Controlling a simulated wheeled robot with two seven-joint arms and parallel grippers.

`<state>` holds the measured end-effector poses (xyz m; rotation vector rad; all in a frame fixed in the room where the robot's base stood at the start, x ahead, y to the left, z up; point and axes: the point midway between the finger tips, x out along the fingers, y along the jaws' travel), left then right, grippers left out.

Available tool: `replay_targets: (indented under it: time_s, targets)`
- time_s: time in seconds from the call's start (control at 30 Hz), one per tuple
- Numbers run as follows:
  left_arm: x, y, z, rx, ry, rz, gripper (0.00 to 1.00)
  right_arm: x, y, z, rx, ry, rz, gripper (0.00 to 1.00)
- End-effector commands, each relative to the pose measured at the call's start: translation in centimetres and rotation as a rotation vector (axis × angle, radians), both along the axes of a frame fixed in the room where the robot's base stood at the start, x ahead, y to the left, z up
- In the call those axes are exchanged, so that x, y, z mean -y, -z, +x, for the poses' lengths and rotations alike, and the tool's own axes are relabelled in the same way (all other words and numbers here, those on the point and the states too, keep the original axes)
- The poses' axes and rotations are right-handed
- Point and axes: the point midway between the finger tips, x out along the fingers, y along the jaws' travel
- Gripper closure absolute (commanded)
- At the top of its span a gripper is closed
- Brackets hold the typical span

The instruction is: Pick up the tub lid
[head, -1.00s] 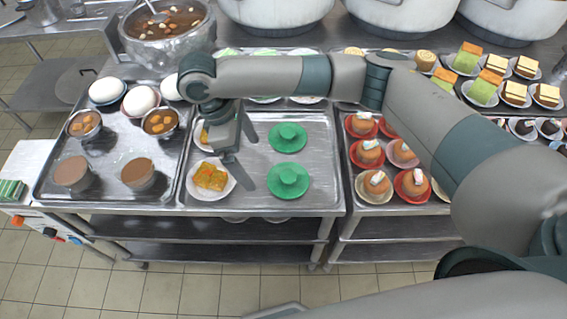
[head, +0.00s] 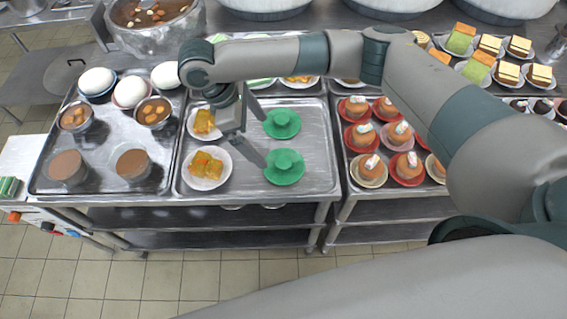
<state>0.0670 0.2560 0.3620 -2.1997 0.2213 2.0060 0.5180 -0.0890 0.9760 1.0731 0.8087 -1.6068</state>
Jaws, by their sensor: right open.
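Two green round lids with raised knobs, which look like tub lids, lie on the right part of a metal tray (head: 315,183). The far lid (head: 282,124) and the near lid (head: 285,167) are both flat on it. My right gripper (head: 263,140) is open and empty, just left of the lids. One finger reaches beside the far lid and the other beside the near lid. I cannot tell whether either finger touches a lid. My left gripper is not in view.
Two plates of yellow food (head: 206,168) sit left of the gripper. A tray of buns and bowls (head: 110,155) stands further left, with a big stockpot (head: 165,38) behind. Small cakes (head: 373,168) crowd the right tray. My arm hides part of the back row.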

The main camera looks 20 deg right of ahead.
Motion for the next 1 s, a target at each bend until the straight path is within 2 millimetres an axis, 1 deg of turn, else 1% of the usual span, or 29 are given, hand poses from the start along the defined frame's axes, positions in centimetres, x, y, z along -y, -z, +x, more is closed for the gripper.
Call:
replay_targets:
  time_s: [0.03,0.3,0.5,0.63,1.0]
  targets:
    - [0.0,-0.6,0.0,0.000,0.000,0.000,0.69,0.4,0.7,-0.2,-0.003,0.002,-0.002,0.00]
    - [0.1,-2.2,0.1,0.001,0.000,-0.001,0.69,2.2,5.1,-0.7,-0.002,0.001,-0.004,0.00]
    - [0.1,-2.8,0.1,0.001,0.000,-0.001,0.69,3.1,7.4,-0.9,0.000,0.001,-0.002,0.00]
    - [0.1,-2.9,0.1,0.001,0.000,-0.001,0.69,3.2,8.0,-0.9,0.001,0.000,0.000,0.00]
    - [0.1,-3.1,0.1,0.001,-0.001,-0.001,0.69,3.2,8.1,-0.9,0.000,0.000,-0.001,0.00]
